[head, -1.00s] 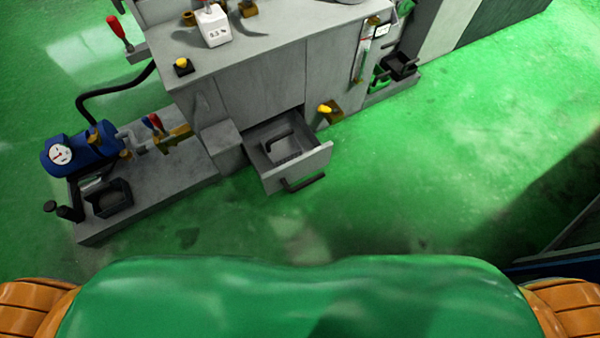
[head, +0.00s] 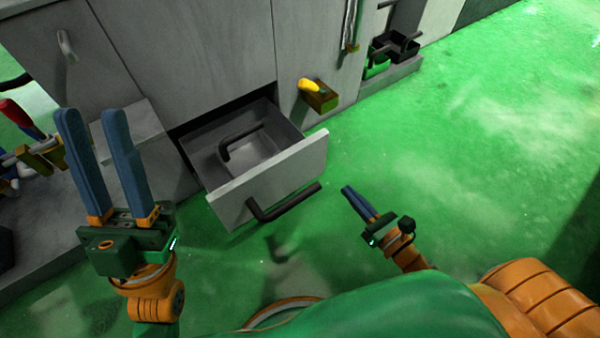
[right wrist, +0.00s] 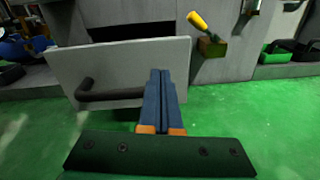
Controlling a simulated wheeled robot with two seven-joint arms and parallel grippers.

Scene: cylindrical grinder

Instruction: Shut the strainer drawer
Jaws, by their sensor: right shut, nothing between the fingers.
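The strainer drawer (head: 275,178) is a grey drawer pulled out of the grey machine cabinet, with a black handle (head: 285,203) on its front. A second black handle-shaped bar (head: 240,138) lies inside it. In the right wrist view the drawer front (right wrist: 125,65) faces me. My right gripper (head: 358,198) is shut and empty, just right of the drawer handle, apart from it in the head view. In the right wrist view its blue fingers (right wrist: 160,85) overlap the right part of the drawer front; contact cannot be told. My left gripper (head: 95,128) is open and empty, left of the drawer.
A yellow-handled valve (head: 318,93) sticks out of the cabinet right of the drawer. Black and green bins (head: 385,58) stand further right. A grey block (head: 135,130) and a red-handled fitting (head: 25,125) are at left. The green floor at right is clear.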

